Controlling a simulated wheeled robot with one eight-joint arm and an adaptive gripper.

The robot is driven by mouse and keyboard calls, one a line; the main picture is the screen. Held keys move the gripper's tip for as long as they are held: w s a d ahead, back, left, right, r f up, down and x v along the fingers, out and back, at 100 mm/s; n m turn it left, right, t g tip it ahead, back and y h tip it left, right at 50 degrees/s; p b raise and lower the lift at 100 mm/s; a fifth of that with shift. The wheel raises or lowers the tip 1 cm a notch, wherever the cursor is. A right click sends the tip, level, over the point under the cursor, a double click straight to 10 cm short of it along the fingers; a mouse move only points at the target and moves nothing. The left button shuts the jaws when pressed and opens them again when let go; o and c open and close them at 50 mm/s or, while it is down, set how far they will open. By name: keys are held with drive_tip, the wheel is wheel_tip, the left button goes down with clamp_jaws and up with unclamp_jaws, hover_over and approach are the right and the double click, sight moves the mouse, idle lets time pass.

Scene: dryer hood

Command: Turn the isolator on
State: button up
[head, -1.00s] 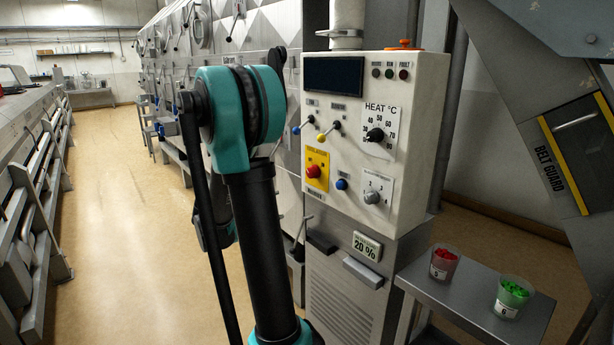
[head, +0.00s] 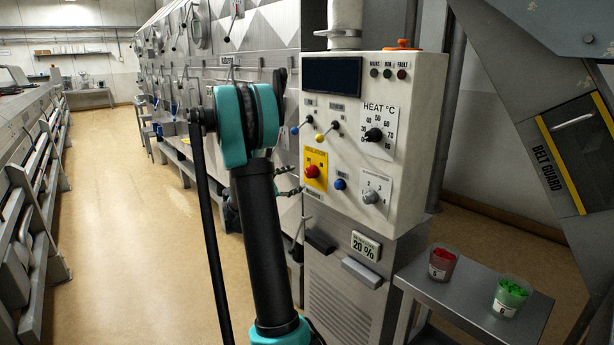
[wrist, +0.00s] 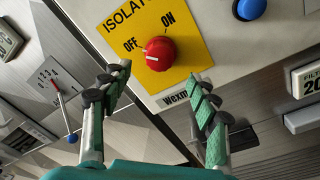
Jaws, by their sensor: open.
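The isolator is a red round knob (head: 312,171) on a yellow plate (head: 322,158), low on the left of the control panel's face. In the wrist view the red knob (wrist: 160,53) sits below the printed words OFF and ON, and its pale mark is on the left, on the OFF side. My gripper (wrist: 158,78) is open and empty, with one finger to each side below the knob, apart from it. In the head view my gripper (head: 293,181) is just left of the yellow plate, partly hidden behind my arm.
A blue button (head: 340,184) and a grey selector (head: 371,196) are right of the isolator. Two small levers and the heat dial (head: 374,135) are above. A metal side table (head: 470,300) holds a red-filled cup (head: 442,263) and a green-filled cup (head: 510,296).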

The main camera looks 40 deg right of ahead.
sight(308, 174)
drive_tip(key=d, duration=0.4)
drive_tip(key=w+d, duration=0.1)
drive_tip(key=d, duration=0.1)
drive_tip(key=shift+d, duration=0.4)
drive_tip(key=shift+c, duration=0.4)
drive_tip(key=c, duration=1.1)
